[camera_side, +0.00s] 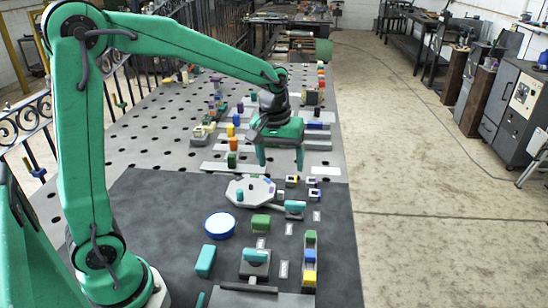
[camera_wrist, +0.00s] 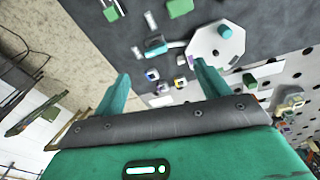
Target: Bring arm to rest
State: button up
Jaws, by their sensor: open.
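My gripper (camera_side: 279,157) is a green two-finger hand at the end of my green arm. It hangs above the far part of the worktable, fingers pointing down, apart and empty. The wrist view shows its two fingers (camera_wrist: 162,85) spread with nothing between them. In the side view, an octagonal white plate (camera_side: 262,197) with small pieces on it lies on the dark mat (camera_side: 340,235), nearer than the gripper. The plate also shows in the wrist view (camera_wrist: 206,52), beyond the right fingertip. My gripper touches no object that I can see.
A blue-rimmed white disc (camera_side: 220,225), a green block (camera_side: 261,223), a teal block (camera_side: 206,260) and a row of coloured blocks (camera_side: 310,258) stand on the mat. Several coloured blocks stand on the perforated table (camera_side: 150,130) around and behind the gripper. Open floor (camera_side: 430,200) lies right.

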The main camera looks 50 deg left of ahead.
jog(key=s+r+m+t, duration=0.2)
jog(key=s+r+m, duration=0.1)
jog(key=s, duration=0.6)
jog(key=s+r+m+t, duration=0.2)
jog(key=s+r+m, duration=0.1)
jog(key=s, duration=0.7)
jog(key=shift+d+m, duration=0.2)
jog(key=shift+m, duration=0.2)
